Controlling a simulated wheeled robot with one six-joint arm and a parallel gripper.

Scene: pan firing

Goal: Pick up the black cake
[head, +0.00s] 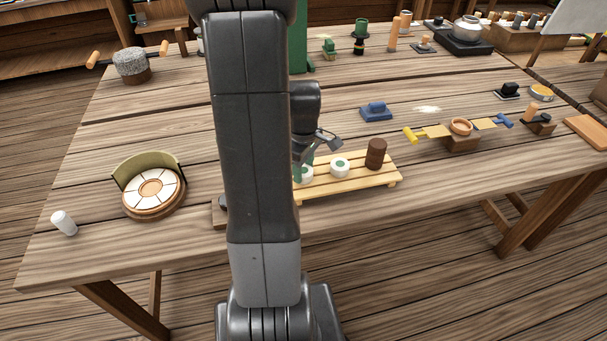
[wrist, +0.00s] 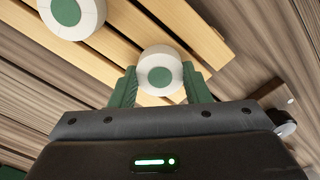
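A yellow slatted wooden rack (head: 352,183) stands on the table. On it are a dark brown cylinder (head: 376,153) and a white round cake with a green top (head: 340,167). A second white, green-topped cake (head: 304,175) is partly hidden by my arm. My gripper (head: 307,165) is low over the rack's left end. In the wrist view, its green fingers (wrist: 160,84) stand on either side of a white, green-topped cake (wrist: 160,76). They look very close to it; contact is unclear. The other white, green-topped cake (wrist: 72,14) is at upper left.
A round wooden stand with white wedges and a curved olive wall (head: 147,170) is at left, near a white cup (head: 64,223).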

